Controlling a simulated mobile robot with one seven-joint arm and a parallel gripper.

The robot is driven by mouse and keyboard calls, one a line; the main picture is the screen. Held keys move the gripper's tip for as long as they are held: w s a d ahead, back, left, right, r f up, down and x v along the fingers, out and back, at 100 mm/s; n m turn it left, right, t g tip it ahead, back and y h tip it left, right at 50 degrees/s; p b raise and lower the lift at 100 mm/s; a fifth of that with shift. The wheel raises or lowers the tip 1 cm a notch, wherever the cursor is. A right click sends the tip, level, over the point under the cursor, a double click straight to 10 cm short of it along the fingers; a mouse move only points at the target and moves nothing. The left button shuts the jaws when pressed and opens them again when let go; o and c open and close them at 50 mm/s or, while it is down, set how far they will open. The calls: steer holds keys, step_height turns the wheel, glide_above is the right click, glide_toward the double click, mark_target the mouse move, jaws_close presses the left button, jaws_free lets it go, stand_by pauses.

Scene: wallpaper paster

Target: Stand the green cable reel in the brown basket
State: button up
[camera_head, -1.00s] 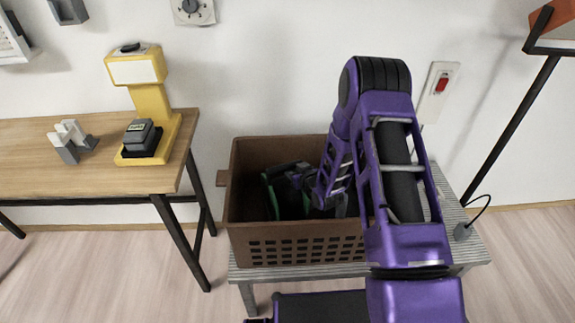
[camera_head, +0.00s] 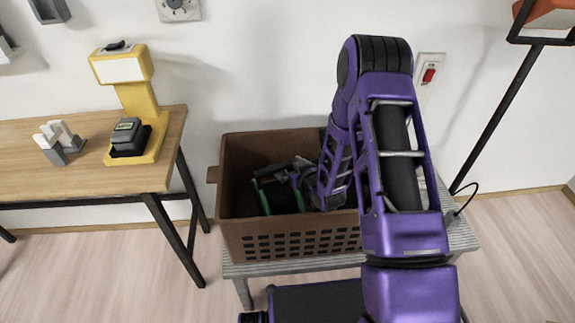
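The brown basket (camera_head: 300,245) stands on a grey slatted bench in the middle of the view. The green cable reel (camera_head: 265,197) is inside the basket, left of its middle; I see a green rim and a dark body, and its right side is hidden. My gripper (camera_head: 297,177) reaches down into the basket at the reel's right side, close to it or touching it. My purple arm covers the basket's right part. The fingertips are small and dark here, so I cannot tell whether they grip the reel.
A wooden table (camera_head: 60,180) at the left holds a yellow stand (camera_head: 140,105) with a grey-black device and a white-grey item (camera_head: 58,143). The grey bench (camera_head: 290,265) carries the basket. A wall switch (camera_head: 428,76) and a black-legged rack (camera_head: 510,100) are at the right.

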steer(key=shift+r, duration=0.15)
step_height(320, 180, up, 10)
steer(key=p, duration=0.1)
steer(key=shift+p, duration=0.3)
jaws_close()
stand_by(0.6)
stand_by(1.1)
